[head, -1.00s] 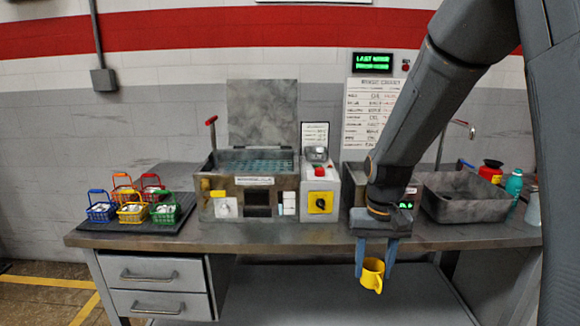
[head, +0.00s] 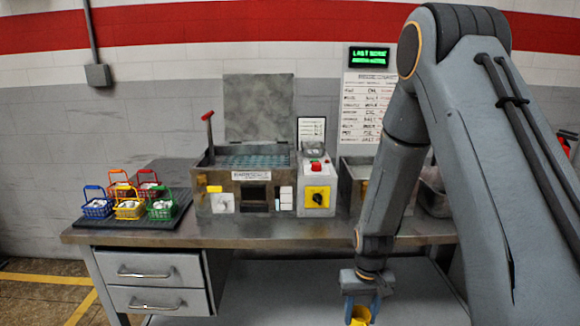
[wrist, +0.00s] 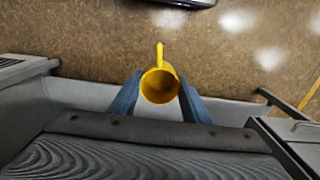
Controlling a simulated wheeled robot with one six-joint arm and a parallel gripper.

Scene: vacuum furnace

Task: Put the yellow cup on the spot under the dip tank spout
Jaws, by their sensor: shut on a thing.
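The yellow cup (head: 361,315) is between the fingers of my gripper (head: 362,303), at the bottom edge of the head view and partly cut off there. In the wrist view the cup (wrist: 159,86) shows its open mouth and its handle, which points up in the picture. The blue fingers of my gripper (wrist: 158,98) are shut on it from both sides. The cup hangs in front of the bench. The dip tank (head: 358,172) is mostly hidden behind my arm; I cannot see its spout or the spot under it.
The metal bench (head: 240,236) has free room along its front edge. A furnace unit (head: 240,190) with a red lever stands in the middle. A black tray (head: 175,215) with several coloured baskets is at the left. Drawers (head: 150,270) sit below.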

